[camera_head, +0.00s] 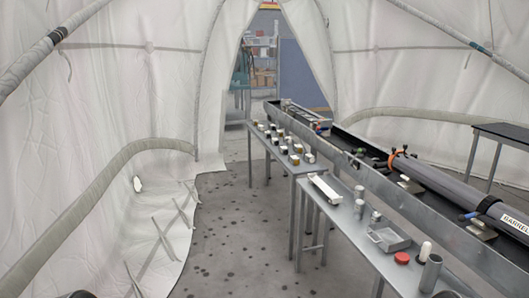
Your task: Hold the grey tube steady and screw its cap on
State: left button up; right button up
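A short grey tube (430,275) stands upright near the front of the low metal table. A red round cap-like piece (401,258) lies flat on the table just left of it, apart from it. I cannot tell for sure that this is the tube's cap. A much longer grey tube (450,186), with a white label on its near end, lies in the long trough on the right. Neither gripper shows; a small dark shape at the bottom left edge is too cut off to identify.
A white-topped cylinder (425,250) stands behind the short tube. A metal tray (389,240), small cylinders (376,217) and a white channel piece (325,188) sit farther back. A farther table (275,155) holds several small blocks. The trough wall (400,199) borders the right. Floor at left is open.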

aim_at(432, 269)
jog(key=z, duration=1.2)
